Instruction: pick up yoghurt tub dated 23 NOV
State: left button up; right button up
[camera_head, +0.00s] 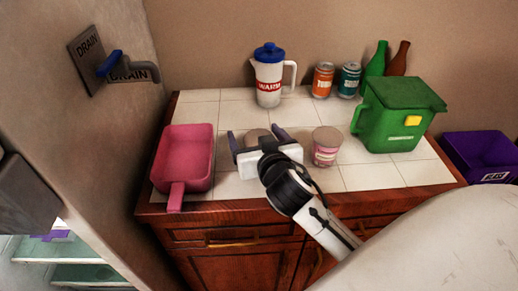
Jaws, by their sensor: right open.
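Two small tubs with pale pinkish lids stand on the white tiled counter (375,178). The right tub (326,147) shows a pink and white side; its print is too small to read as a date. The left tub (257,136) is mostly hidden by my right gripper, with only its lid showing. My right gripper (258,134) is open, its two dark fingers pointing toward the back, one on each side of the left tub. I cannot tell whether the fingers touch it. My left gripper is not in view.
A pink pan (187,155) lies left of the gripper. Behind stand a white jug marked WARM (268,82), two cans (323,80) and two bottles (376,62). A green lidded bin (396,120) stands right. A purple crate (485,153) is beyond the counter. A drain tap (130,68) is on the left wall.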

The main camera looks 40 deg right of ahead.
jog(key=c, duration=1.2)
